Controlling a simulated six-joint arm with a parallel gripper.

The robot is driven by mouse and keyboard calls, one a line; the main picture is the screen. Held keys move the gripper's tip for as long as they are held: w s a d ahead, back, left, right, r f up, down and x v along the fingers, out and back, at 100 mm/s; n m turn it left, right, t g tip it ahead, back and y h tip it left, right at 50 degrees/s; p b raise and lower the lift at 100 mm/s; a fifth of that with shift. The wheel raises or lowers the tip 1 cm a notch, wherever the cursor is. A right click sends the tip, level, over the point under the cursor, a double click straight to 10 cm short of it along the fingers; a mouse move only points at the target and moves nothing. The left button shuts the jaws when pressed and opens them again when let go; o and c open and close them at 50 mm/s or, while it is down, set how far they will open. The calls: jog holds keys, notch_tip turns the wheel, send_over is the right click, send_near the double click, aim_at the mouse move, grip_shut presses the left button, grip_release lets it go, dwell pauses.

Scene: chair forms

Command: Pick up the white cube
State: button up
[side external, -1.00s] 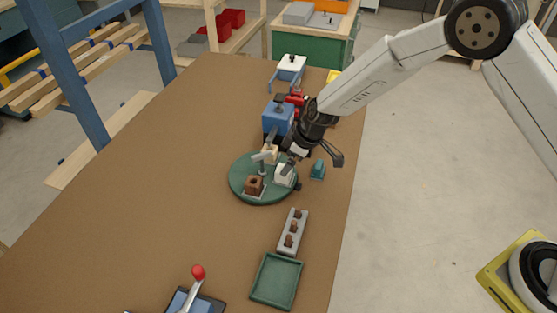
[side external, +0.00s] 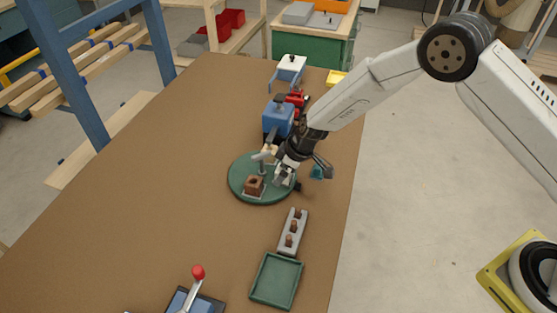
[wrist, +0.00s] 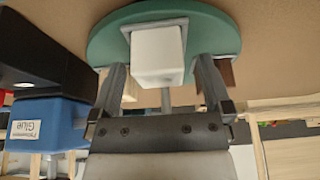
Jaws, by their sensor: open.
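The white cube (wrist: 158,55) sits in a grey square holder on a round green turntable (wrist: 110,38). In the side view the cube (side external: 284,178) is at the turntable's right part, partly hidden by my gripper (side external: 303,168). In the wrist view my gripper (wrist: 161,66) is open. One finger is to the left of the cube and one to the right, with gaps on both sides and the fingertips close to the cube's near face. I cannot tell whether the fingers reach around it.
A teal piece (side external: 317,173) is to the right. A grey peg rack (side external: 292,232) and a green tray (side external: 276,281) lie in front. The table's left is clear.

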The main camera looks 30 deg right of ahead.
grip_shut()
jog(key=shift+r, duration=0.2)
jog(key=shift+r, duration=0.55)
jog(key=s+d+r, duration=0.4)
jog(key=s+r, duration=0.7)
jog(key=s, duration=0.2)
jog(key=shift+s+r, duration=0.25)
jog(key=shift+a, duration=0.1)
dwell(0.4)
